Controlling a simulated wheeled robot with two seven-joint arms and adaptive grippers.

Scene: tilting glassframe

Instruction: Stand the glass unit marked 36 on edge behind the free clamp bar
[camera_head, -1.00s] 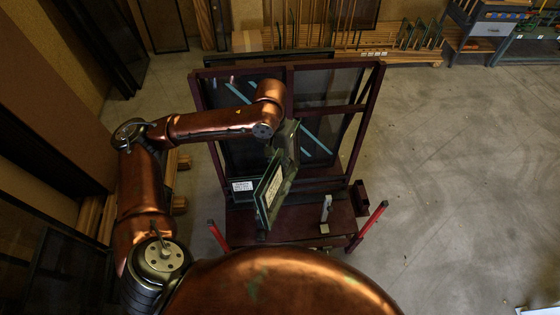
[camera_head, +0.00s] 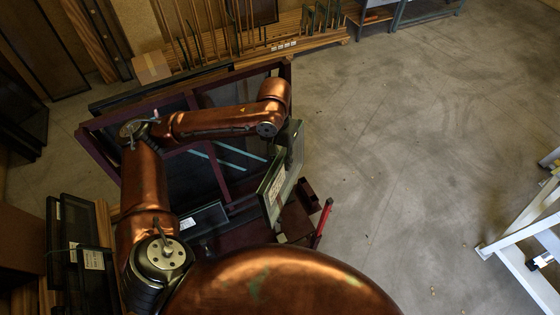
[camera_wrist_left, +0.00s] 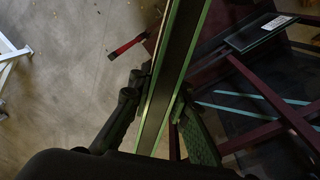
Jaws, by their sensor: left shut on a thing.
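A glass unit (camera_head: 274,190) with a dark green edge and a white label hangs on edge from my left gripper (camera_head: 291,142). The label is too small to read. In the left wrist view the glass unit (camera_wrist_left: 178,70) shows edge-on, with the fingers of the left gripper (camera_wrist_left: 158,112) shut on both sides. It is over the right side of the dark red tilting frame (camera_head: 215,165), apart from the floor. A smaller dark labelled pane (camera_head: 205,218) sits on the frame's lower part. I cannot make out a free clamp bar. My right gripper is out of view.
A red handle (camera_head: 323,222) sticks out at the frame's near right corner. Dark labelled panels (camera_head: 82,225) stand at the left. A white metal stand (camera_head: 525,222) is at the right edge. Wood racks (camera_head: 290,42) line the back. The floor between is clear.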

